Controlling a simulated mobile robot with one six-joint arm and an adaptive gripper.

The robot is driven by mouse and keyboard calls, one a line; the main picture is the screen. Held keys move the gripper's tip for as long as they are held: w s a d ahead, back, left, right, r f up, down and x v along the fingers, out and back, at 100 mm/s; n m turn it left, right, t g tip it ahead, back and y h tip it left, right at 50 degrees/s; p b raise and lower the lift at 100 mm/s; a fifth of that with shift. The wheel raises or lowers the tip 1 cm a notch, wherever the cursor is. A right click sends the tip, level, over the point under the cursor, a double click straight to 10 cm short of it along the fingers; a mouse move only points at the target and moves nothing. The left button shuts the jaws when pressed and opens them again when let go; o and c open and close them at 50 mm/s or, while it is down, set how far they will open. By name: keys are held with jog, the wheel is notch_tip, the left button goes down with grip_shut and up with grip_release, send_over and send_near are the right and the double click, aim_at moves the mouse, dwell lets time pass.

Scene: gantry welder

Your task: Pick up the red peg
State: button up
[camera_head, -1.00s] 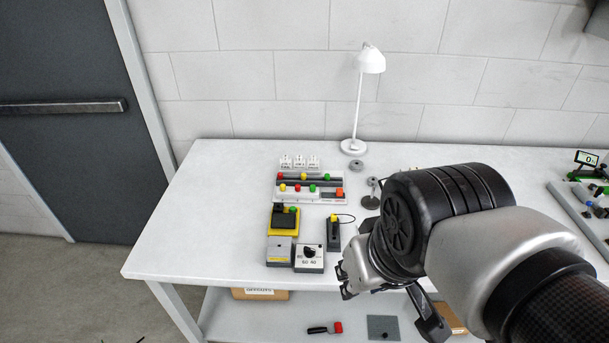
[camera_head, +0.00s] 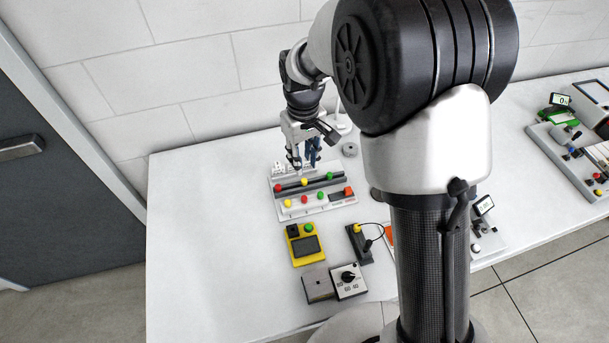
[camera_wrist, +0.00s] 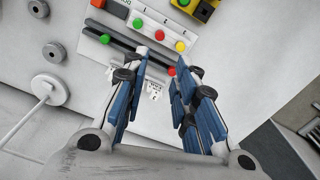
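A white board (camera_head: 337,204) on the table carries two rows of coloured pegs. One red peg (camera_head: 278,188) is at the left end of the back row, on a dark strip. Another red peg (camera_head: 304,199) is in the middle of the front row. Both show in the wrist view: the back-row red peg (camera_wrist: 171,71) beside the right fingertip, the front-row red peg (camera_wrist: 158,33) beyond the fingertips. My gripper (camera_head: 304,165) points down above the back of the board, its blue-padded fingers (camera_wrist: 161,60) apart and empty. Its height above the pegs is unclear.
Yellow and green pegs (camera_head: 329,176) stand close beside the red ones. A red square button (camera_head: 348,191) is at the board's right. White sockets (camera_wrist: 153,92) lie behind the board. A yellow box (camera_head: 307,246) and dial box (camera_head: 349,281) stand in front. The table's left side is clear.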

jog(key=b, duration=0.3)
send_over(304, 197)
jog(key=f, duration=1.1)
jog(key=shift+s+f, duration=0.15)
jog(key=shift+s, duration=0.05)
jog(key=f+b, duration=0.1)
jog(key=f, duration=0.1)
jog(key=f+b, duration=0.1)
jog(key=f, duration=0.2)
jog(key=shift+w+f, duration=0.2)
jog(key=shift+f, duration=0.1)
jog(key=shift+r, duration=0.1)
jog(key=shift+c, duration=0.3)
jog(key=c, duration=0.4)
